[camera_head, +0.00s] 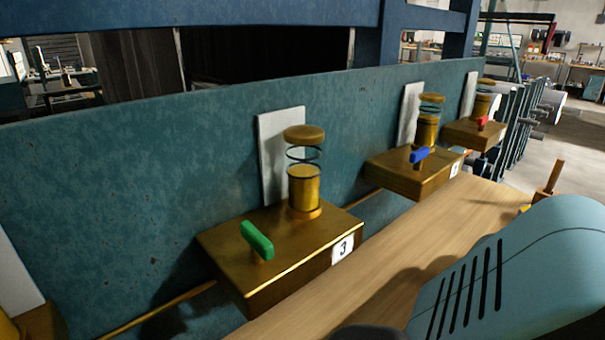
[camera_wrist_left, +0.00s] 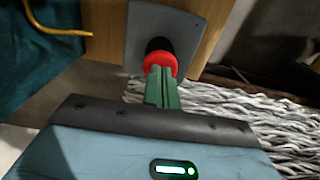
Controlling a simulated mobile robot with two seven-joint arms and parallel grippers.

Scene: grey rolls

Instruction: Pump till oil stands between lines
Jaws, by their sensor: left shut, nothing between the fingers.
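A brass pump box labelled 3 (camera_head: 285,265) stands against the teal panel, with a green lever (camera_head: 257,240) and a spring-topped plunger (camera_head: 303,170). Further back are a box with a blue lever (camera_head: 419,155) and a box with a red lever (camera_head: 482,121). No oil level or lines can be made out. In the left wrist view, my left gripper (camera_wrist_left: 162,76) has its green fingers shut and empty. Their tips overlap a red button (camera_wrist_left: 160,61) on a grey plate (camera_wrist_left: 190,30); I cannot tell whether they touch it. My right gripper is out of view.
Pale upright plates (camera_head: 281,150) stand behind the pumps. A wooden surface (camera_head: 400,265) runs along the front of the boxes. In the left wrist view, whitish rope-like strands (camera_wrist_left: 240,110) lie beyond the gripper. My blue-grey casing fills the lower right of the head view.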

